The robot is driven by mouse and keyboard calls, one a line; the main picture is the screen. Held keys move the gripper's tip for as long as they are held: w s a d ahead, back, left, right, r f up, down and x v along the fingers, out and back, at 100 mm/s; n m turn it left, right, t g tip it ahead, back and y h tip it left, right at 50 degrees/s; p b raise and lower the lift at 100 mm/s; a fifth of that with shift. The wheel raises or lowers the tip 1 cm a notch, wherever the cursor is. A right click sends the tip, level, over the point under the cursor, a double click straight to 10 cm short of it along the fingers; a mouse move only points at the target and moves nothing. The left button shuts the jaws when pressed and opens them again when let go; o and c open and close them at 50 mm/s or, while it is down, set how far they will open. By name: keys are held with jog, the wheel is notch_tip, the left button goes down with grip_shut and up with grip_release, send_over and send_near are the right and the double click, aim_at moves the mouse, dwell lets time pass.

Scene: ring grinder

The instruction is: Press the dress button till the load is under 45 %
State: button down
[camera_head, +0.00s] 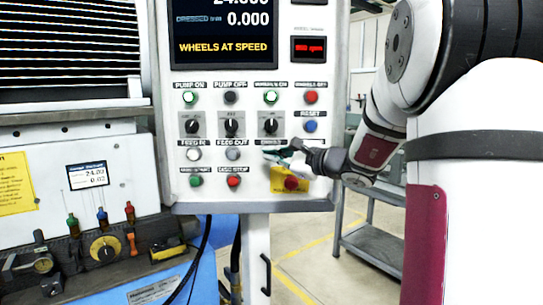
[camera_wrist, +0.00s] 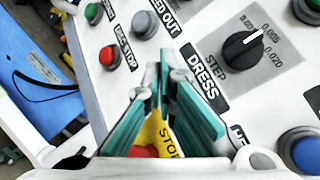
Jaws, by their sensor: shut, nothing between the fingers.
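My gripper (camera_head: 275,153) is shut and empty, its teal-sided fingertips in front of the control panel just below the DRESS label. The same fingertips show in the wrist view (camera_wrist: 164,68), beside the DRESS label (camera_wrist: 206,78). The dress button itself is hidden behind the fingers, and I cannot tell whether they touch it. The panel screen (camera_head: 222,35) reads WHEELS AT SPEED, with DRESSED at 0.000. No load figure is readable; the screen's top is cut off.
The grey FEED OUT button (camera_head: 233,154) is left of my fingertips and the red DISC STOP (camera_head: 234,181) lower left. A red stop button (camera_head: 291,184) on a yellow plate is just below my gripper. The STEP knob (camera_wrist: 243,50) and blue RESET button (camera_head: 311,126) are nearby.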

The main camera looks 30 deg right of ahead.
jog(key=shift+w, duration=0.1)
jog(key=shift+w+d, duration=0.2)
jog(key=shift+w, duration=0.1)
jog(key=shift+w+d+b, duration=0.3)
jog(key=shift+w+b, duration=0.15)
jog(key=shift+b, duration=0.05)
dwell(0.8)
jog(key=shift+s, duration=0.1)
jog(key=shift+s+a, duration=0.5)
jog(key=shift+s, duration=0.25)
jog(key=shift+s, duration=0.1)
jog(key=s+a, duration=0.1)
jog(key=s, duration=0.1)
jog(key=s+a, duration=0.1)
jog(key=s, duration=0.1)
jog(key=shift+a+p, duration=0.3)
jog(key=shift+p, duration=0.05)
dwell(0.8)
